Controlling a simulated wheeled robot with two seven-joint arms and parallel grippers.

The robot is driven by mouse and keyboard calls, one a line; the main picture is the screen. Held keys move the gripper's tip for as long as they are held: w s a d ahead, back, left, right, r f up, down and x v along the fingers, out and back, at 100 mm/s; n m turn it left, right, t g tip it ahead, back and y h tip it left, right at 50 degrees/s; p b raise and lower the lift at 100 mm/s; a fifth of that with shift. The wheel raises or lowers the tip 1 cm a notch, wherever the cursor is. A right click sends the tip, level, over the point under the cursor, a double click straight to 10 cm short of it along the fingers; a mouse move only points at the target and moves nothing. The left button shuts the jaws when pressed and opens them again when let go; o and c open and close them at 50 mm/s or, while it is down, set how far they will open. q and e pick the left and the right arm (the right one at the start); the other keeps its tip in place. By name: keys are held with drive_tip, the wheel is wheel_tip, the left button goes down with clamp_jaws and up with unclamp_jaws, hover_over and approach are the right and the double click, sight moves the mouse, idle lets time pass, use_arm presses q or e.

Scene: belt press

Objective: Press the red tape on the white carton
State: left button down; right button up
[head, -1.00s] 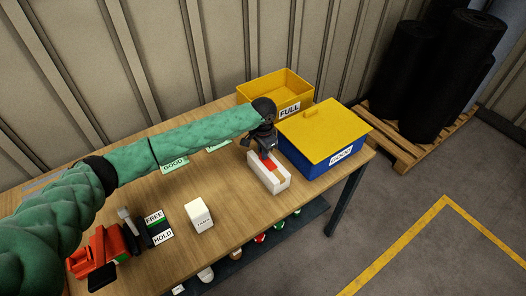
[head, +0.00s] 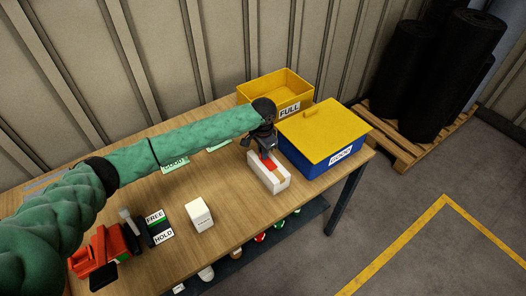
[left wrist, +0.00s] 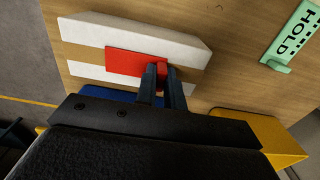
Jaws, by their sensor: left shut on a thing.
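The white carton (head: 272,180) lies on the table in front of the blue bin, with a tan band along its top. It also shows in the left wrist view (left wrist: 185,48). The red tape (left wrist: 125,62) lies across the tan band; in the head view (head: 267,162) it is partly hidden by my gripper. My left gripper (left wrist: 161,70) is over the carton, its fingers close together at one end of the red tape, shut on a small red bit of it. Whether the whole tape lies flat cannot be told. My right gripper is not in view.
A blue bin (head: 312,159) with a yellow lid stands right behind the carton. A yellow open bin marked FULL (head: 262,88) stands further back. A small white box (head: 199,214), a FREE/HOLD board (head: 157,226) and a red device (head: 100,255) are to the left.

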use_arm(q)
drive_tip(key=c, duration=1.4)
unclamp_jaws()
drive_tip(key=shift+c, duration=0.2)
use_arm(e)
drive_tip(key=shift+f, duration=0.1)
use_arm(q)
drive_tip(key=shift+r+b, duration=0.2)
drive_tip(key=shift+b, duration=0.1)
wheel_tip(320, 180, up, 5)
drive_tip(key=b, duration=0.2)
drive_tip(key=shift+b, duration=0.3)
drive_tip(key=shift+r+b, duration=0.3)
drive_tip(key=shift+r, duration=0.9)
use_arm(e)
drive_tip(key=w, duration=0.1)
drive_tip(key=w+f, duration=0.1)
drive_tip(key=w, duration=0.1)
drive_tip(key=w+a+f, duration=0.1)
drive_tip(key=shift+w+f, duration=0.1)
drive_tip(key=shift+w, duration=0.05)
